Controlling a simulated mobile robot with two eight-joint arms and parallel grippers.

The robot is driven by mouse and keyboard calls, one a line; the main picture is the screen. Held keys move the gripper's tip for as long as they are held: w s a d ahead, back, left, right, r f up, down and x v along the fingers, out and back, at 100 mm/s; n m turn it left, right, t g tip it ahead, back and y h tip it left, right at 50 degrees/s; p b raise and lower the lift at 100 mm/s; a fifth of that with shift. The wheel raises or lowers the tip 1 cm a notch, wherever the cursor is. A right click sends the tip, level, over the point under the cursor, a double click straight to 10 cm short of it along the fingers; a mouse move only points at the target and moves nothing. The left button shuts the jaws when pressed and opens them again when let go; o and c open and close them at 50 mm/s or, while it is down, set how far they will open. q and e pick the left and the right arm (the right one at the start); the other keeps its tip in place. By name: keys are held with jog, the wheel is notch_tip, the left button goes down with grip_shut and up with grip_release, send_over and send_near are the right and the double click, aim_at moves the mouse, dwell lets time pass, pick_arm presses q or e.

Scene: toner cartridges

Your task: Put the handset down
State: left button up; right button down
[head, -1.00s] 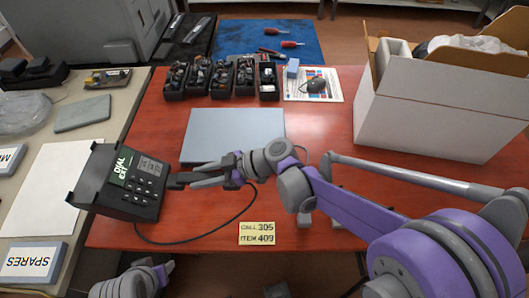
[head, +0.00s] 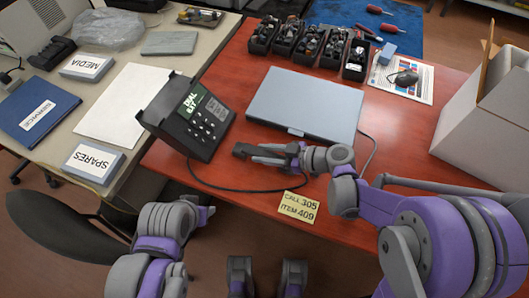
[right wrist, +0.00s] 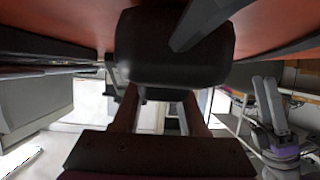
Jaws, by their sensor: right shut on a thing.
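The black desk phone (head: 196,118), with a keypad and a green-white label, stands tilted on the red table's left edge. My right gripper (head: 262,153) is low over the table, to the right of the phone. It is shut on the dark handset (head: 242,150), of which only a small end shows in the head view. In the right wrist view the handset (right wrist: 170,62) is a dark block across the fingertips. I cannot tell whether it touches the table. A black cord (head: 225,188) curves from the phone across the table. My left arm is at the lower left; its fingers are unclear.
A closed grey laptop-like slab (head: 306,103) lies behind the right gripper. A yellow note (head: 299,207) lies in front of it. Black bins (head: 308,45) stand at the back, and a white box (head: 490,130) stands at the right. Bare red table shows between phone and note.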

jog(key=shift+c, duration=2.2)
grip_release()
jog(key=shift+s+d+r, duration=0.1)
jog(key=shift+d+r, duration=0.05)
jog(key=shift+r, duration=0.05)
jog(key=p+v, duration=0.1)
jog(key=v, duration=1)
jog(key=shift+s+d+r, duration=0.1)
jog(key=shift+d, duration=0.2)
